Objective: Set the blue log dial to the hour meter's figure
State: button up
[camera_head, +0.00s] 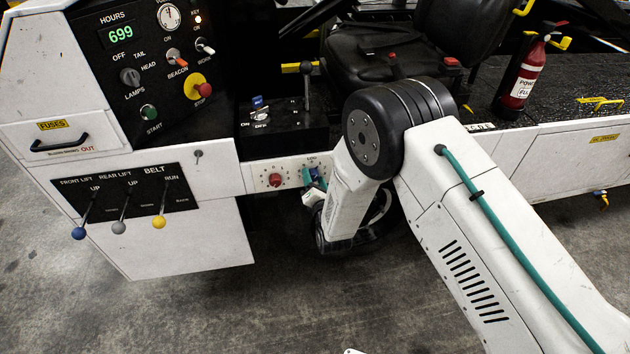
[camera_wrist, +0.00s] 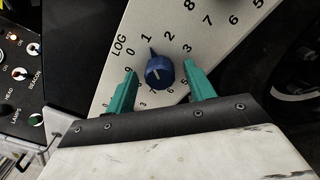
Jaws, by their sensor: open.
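The blue log dial (camera_wrist: 160,73) sits on a pale panel marked LOG with figures around it. Its pointer tips up and left, near the 1. My gripper (camera_wrist: 159,67) is open, with one teal finger on each side of the dial in the wrist view; gaps show between fingers and dial. I cannot tell how deep the fingers reach. In the head view my gripper (camera_head: 313,185) is at the panel's right end, largely hiding the dial.
A red dial (camera_head: 275,180) sits left of my gripper on the same panel (camera_head: 257,181). Levers with blue, grey and yellow knobs (camera_head: 160,222) stick out further left. A black seat (camera_head: 385,50) and a fire extinguisher (camera_head: 523,75) are behind. The floor in front is clear.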

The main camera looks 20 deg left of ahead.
jog(key=c, duration=1)
jog(key=shift+m, duration=0.4)
